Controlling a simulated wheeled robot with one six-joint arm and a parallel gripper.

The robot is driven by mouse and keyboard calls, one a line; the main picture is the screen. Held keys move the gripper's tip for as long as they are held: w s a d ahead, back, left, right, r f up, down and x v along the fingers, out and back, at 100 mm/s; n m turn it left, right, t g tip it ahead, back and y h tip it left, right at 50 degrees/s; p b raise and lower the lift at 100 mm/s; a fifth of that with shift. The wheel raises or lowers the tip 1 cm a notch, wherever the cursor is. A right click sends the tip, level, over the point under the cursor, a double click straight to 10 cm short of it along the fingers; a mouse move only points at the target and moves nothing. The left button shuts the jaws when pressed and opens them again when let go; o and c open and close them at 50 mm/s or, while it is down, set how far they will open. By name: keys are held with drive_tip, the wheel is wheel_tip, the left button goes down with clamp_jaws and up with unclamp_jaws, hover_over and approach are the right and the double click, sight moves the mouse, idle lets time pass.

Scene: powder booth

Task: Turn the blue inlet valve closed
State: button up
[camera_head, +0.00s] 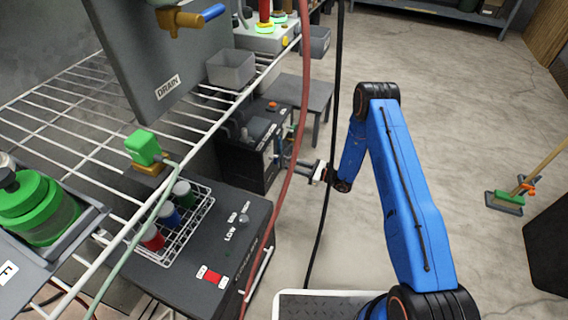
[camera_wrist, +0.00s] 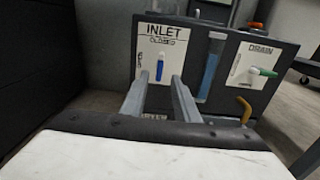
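In the wrist view, the blue inlet valve handle (camera_wrist: 160,68) stands upright on a white plate marked INLET (camera_wrist: 181,58). My gripper (camera_wrist: 159,83) is open, with one finger to each side of the space just below and in front of the handle. I see nothing between the fingers, and they do not visibly grip the handle. In the head view, my gripper (camera_head: 288,164) reaches left toward a dark unit low beside the rack. The inlet handle cannot be made out surely there.
Right of the inlet plate are a blue-filled sight tube (camera_wrist: 211,72), a green drain handle (camera_wrist: 264,71) and a brass spout (camera_wrist: 244,109). In the head view, a red hose (camera_head: 296,130) and a black cable (camera_head: 334,110) hang near my gripper. Open floor (camera_head: 450,90) lies right.

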drive_tip(key=v, duration=1)
drive_tip(key=shift+d, duration=0.15)
drive_tip(key=shift+r, duration=0.1)
drive_tip(key=s+a+r+n+g, duration=0.1)
drive_tip(key=s+r+n+g, duration=0.25)
drive_tip(key=r, duration=0.65)
drive_tip(key=s+a+r+n+g, duration=0.1)
drive_tip(key=s+r+n+g, duration=0.2)
drive_tip(key=r, duration=0.8)
drive_tip(key=s+d+r+n+g+h, duration=0.1)
drive_tip(key=s+r+n+h, duration=0.15)
drive_tip(key=s+r, duration=0.35)
drive_tip(key=s+d+r+n+g+h, duration=0.15)
drive_tip(key=s+r+n, duration=0.25)
drive_tip(key=r, duration=0.5)
drive_tip(key=s+d+r+n+t+h, duration=0.2)
drive_tip(key=s+d+r+n+h, duration=0.1)
drive_tip(key=s, duration=0.7)
drive_tip(key=s+d+r+n+t+h, duration=0.3)
drive_tip(key=s+d+r+h, duration=0.2)
drive_tip(key=s+d+r, duration=0.2)
drive_tip(key=s+d+r+n+t+h, duration=0.2)
drive_tip(key=s+d+r+h, duration=0.3)
drive_tip(key=s, duration=0.8)
drive_tip(key=d+n, duration=0.1)
drive_tip(key=d, duration=0.2)
drive_tip(key=shift+d+r+t, duration=0.25)
drive_tip(key=shift+r+t, duration=0.05)
drive_tip(key=shift+r, duration=0.05)
